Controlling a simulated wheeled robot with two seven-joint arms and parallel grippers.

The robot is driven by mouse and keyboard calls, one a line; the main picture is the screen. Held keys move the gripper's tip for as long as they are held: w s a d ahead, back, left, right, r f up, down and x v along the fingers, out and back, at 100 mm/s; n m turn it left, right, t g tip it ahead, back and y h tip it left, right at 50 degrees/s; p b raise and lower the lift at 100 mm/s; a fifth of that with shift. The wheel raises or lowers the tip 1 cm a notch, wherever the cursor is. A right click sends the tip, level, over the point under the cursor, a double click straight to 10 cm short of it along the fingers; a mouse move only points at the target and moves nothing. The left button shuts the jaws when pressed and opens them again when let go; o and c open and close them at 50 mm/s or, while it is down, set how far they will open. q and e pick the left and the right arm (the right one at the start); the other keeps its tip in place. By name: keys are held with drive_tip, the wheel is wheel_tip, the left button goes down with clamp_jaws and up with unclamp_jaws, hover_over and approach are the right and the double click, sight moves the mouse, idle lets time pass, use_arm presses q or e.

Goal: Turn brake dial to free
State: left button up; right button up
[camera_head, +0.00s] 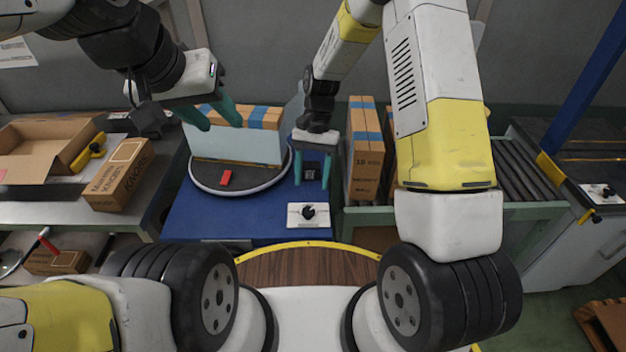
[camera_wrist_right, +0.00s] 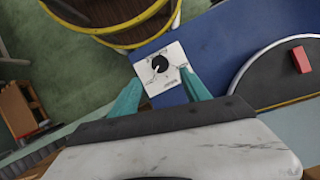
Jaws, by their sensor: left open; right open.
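The brake dial (camera_head: 308,212) is a black knob on a white plate (camera_head: 294,222) at the front edge of the blue table. In the right wrist view the dial (camera_wrist_right: 160,64) lies just past and between the fingertips. My right gripper (camera_head: 311,186) is open, its teal fingers pointing down just behind the plate, with nothing between them. The plate's lettering is too small to read. My left gripper (camera_head: 222,122) is open and empty, above the turntable at the left.
A round grey turntable (camera_head: 205,184) carries a red block (camera_head: 225,178) and a pale panel (camera_head: 235,147) with boxes behind it. Cardboard boxes (camera_head: 365,160) stand right of the blue table (camera_head: 190,222). Another dial plate (camera_head: 602,193) is at the far right.

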sight(308, 210)
drive_tip(key=x, duration=0.8)
drive_tip(key=shift+f, duration=0.15)
clamp_jaws()
